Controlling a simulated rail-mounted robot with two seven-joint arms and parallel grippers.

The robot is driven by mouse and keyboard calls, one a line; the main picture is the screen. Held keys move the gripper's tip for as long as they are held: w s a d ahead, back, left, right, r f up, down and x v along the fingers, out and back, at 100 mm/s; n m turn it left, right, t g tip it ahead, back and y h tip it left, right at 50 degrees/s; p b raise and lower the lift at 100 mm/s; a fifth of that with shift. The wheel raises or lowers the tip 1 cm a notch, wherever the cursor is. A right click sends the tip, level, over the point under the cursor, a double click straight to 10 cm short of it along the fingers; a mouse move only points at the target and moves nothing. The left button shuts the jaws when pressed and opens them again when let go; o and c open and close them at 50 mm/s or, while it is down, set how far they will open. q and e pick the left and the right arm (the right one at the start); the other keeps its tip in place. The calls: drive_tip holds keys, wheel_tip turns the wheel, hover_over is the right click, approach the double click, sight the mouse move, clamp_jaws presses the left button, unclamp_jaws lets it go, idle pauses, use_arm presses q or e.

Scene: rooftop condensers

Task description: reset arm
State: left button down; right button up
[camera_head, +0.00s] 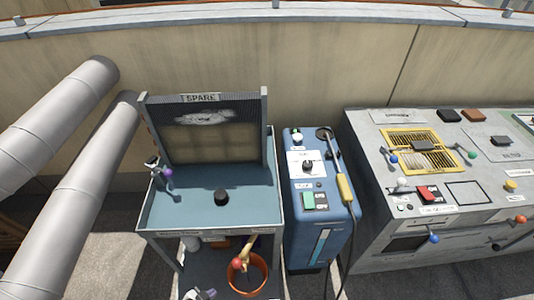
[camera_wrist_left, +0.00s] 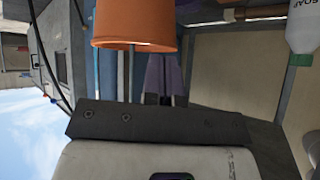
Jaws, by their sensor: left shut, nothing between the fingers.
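My left gripper (camera_head: 205,294) is at the bottom edge of the head view, in front of the lower shelf and left of the orange pot (camera_head: 246,280). Only a small grey part of it shows there. In the left wrist view its fingers (camera_wrist_left: 165,92) are together with nothing between them. A purple item (camera_wrist_left: 163,68) shows behind the fingers, partly hidden. My right gripper is not in either view.
A blue-topped bench (camera_head: 245,205) marked SPARE has a black knob (camera_head: 221,196) and a grey fitting (camera_head: 157,170). A blue cabinet (camera_head: 318,225) and grey console (camera_head: 375,140) stand to the right. A soap bottle (camera_wrist_left: 303,25) shows at the wrist view's corner.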

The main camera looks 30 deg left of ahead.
use_arm(q)
drive_tip(key=s+d+r+g+y+p, duration=0.1)
drive_tip(key=s+d+r+g+p, duration=0.3)
drive_tip(key=r, duration=0.9)
drive_tip(key=s+d+r+n+p, duration=0.15)
drive_tip(key=r+p, duration=0.45)
drive_tip(key=r, duration=0.7)
drive_tip(key=s+d+r+g+y+p, duration=0.1)
drive_tip(key=s+d+r+g+p, duration=0.3)
drive_tip(key=r, duration=1)
wheel_tip(320, 180, up, 35)
drive_tip(key=a+t+p, duration=0.1)
drive_tip(key=t+p, duration=0.1)
drive_tip(key=p, duration=3.4)
drive_tip(key=shift+w, duration=0.4)
